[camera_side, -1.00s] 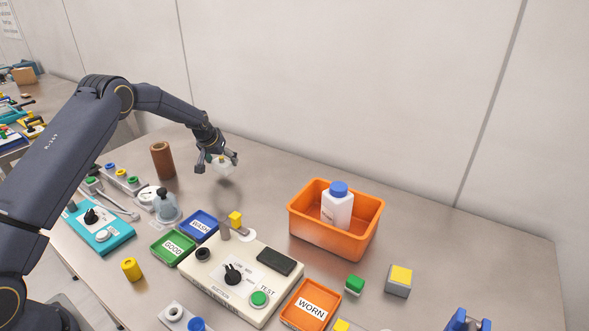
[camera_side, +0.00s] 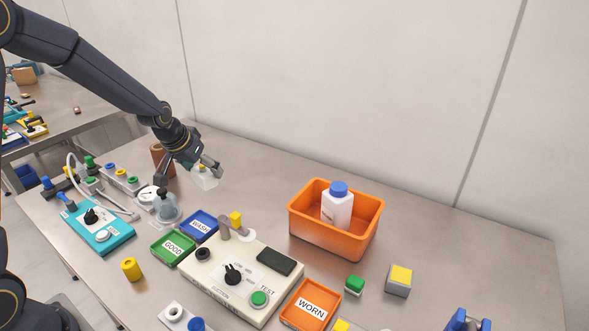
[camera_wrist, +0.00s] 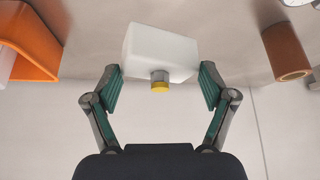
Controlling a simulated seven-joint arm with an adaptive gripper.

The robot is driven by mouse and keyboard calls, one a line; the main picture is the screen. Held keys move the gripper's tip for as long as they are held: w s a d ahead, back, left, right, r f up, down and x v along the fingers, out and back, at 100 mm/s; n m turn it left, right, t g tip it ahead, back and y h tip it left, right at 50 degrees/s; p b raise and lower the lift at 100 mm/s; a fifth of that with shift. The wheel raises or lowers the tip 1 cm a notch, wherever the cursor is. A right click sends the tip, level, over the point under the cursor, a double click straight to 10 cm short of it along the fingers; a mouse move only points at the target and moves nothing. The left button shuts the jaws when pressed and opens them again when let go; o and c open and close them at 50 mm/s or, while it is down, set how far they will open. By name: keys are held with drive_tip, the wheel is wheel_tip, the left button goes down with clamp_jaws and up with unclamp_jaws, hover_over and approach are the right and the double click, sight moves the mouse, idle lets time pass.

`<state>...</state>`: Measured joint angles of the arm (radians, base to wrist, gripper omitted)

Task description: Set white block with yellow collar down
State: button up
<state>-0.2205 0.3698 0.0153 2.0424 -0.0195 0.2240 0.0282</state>
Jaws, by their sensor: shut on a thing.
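My gripper (camera_wrist: 161,80) is shut on the white block with a yellow collar (camera_wrist: 160,45). In the wrist view the block sits between the two fingers, with the yellow collar facing my palm. In the side view my gripper (camera_side: 192,176) holds the block (camera_side: 204,178) tilted above the back left part of the table, near the brown cylinder (camera_side: 163,160). The gap between the block and the table is hard to judge.
The glass dome (camera_side: 167,206) and the blue WASH tray (camera_side: 201,226) stand in front of my gripper. An orange bin (camera_side: 310,235) with a white bottle (camera_side: 337,208) is to the right. The table between the brown cylinder and the bin is mostly clear.

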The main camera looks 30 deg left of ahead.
sight(213, 177)
drive_tip(key=shift+m+h, duration=0.4)
drive_tip(key=shift+m, duration=0.3)
drive_tip(key=d, duration=0.2)
drive_tip(key=s+d, duration=0.1)
drive_tip(key=d, duration=0.2)
drive_tip(key=shift+s+d+r, duration=0.3)
drive_tip(key=shift+s+d, duration=0.05)
drive_tip(key=shift+s, duration=0.05)
drive_tip(key=shift+m, duration=0.3)
drive_tip(key=w+f, duration=0.2)
drive_tip(key=w, duration=0.2)
drive_tip(key=w+f, duration=0.3)
drive_tip(key=w, duration=0.1)
drive_tip(key=w+d+f, duration=0.1)
drive_tip(key=w+f, duration=0.2)
drive_tip(key=w, duration=0.1)
drive_tip(key=shift+w+d, duration=0.1)
drive_tip(key=shift+w, duration=0.25)
drive_tip(key=shift+w+f, duration=0.4)
drive_tip(key=shift+f, duration=0.1)
drive_tip(key=shift+w+f, duration=0.2)
drive_tip(key=shift+f, duration=1.5)
drive_tip(key=o, duration=1.1)
drive_tip(key=shift+f, duration=0.15)
drive_tip(key=shift+c, duration=0.2)
